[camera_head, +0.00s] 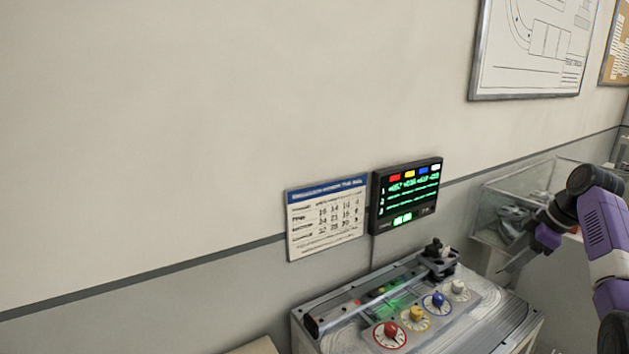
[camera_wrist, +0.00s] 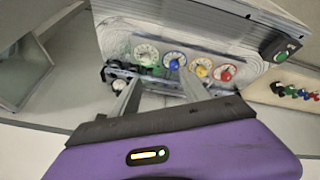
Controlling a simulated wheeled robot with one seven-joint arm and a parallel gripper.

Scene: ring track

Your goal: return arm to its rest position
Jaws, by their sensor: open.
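My arm, purple and white, reaches in from the right edge of the head view. My gripper (camera_head: 517,258) is at its end, to the right of the console and in front of a clear case. In the wrist view my gripper (camera_wrist: 158,76) has its two grey fingers apart with nothing between them. The fingers point toward the console (camera_wrist: 240,45) and its row of dials. A gap to the console seems to remain, but its size is hard to tell.
The console (camera_head: 345,340) carries red, yellow, blue and white knobs (camera_head: 416,313). A lit display (camera_head: 406,195) and a paper chart (camera_head: 327,218) hang above it. A clear case (camera_head: 490,212) stands to the right. Small coloured pieces (camera_wrist: 295,92) lie on a ledge.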

